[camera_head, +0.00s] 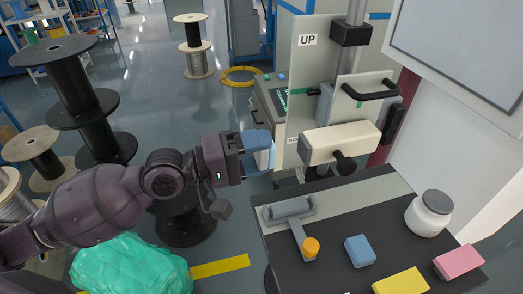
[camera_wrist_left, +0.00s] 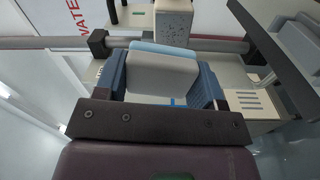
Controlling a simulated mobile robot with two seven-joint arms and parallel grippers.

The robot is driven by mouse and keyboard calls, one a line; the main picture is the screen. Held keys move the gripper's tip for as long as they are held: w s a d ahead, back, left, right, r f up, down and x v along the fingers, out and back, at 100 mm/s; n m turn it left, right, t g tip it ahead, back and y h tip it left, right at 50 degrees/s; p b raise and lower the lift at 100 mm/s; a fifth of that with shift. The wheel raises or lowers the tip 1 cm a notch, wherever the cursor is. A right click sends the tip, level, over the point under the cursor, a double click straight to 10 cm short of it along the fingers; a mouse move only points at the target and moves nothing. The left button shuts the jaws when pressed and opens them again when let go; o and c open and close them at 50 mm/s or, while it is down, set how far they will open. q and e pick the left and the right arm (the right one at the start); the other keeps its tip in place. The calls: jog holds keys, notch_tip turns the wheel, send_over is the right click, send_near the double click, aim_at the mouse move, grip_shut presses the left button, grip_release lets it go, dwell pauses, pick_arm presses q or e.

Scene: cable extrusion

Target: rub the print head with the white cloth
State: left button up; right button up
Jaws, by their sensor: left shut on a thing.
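My left gripper (camera_head: 258,152) reaches in from the left and is shut on the white cloth (camera_head: 265,160), which shows as a small pale patch by the blue fingers. In the left wrist view the cloth (camera_wrist_left: 162,76) is a folded, rounded white pad between the blue fingers (camera_wrist_left: 163,88), with a light blue strip along its far edge. The cream block with a black knob, which looks like the print head (camera_head: 335,141), is right of my gripper. In the left wrist view a pale speckled block (camera_wrist_left: 173,22) stands just beyond the cloth; I cannot tell whether they touch.
An upright panel marked UP (camera_head: 306,75) stands close behind the gripper. A dark table (camera_head: 330,265) at the lower right holds a blue block (camera_head: 359,251), a yellow block (camera_head: 401,281), a pink block (camera_head: 458,262) and a white jar (camera_head: 428,213). Cable reels (camera_head: 75,85) stand left.

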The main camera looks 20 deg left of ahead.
pick_arm(q)
jog(key=shift+s+a+f+b, duration=0.2)
jog(key=shift+s+a+b, duration=0.1)
jog(key=shift+a, duration=0.2)
jog(key=shift+b+v, duration=0.35)
jog(key=shift+v, duration=0.55)
jog(key=shift+r, duration=0.15)
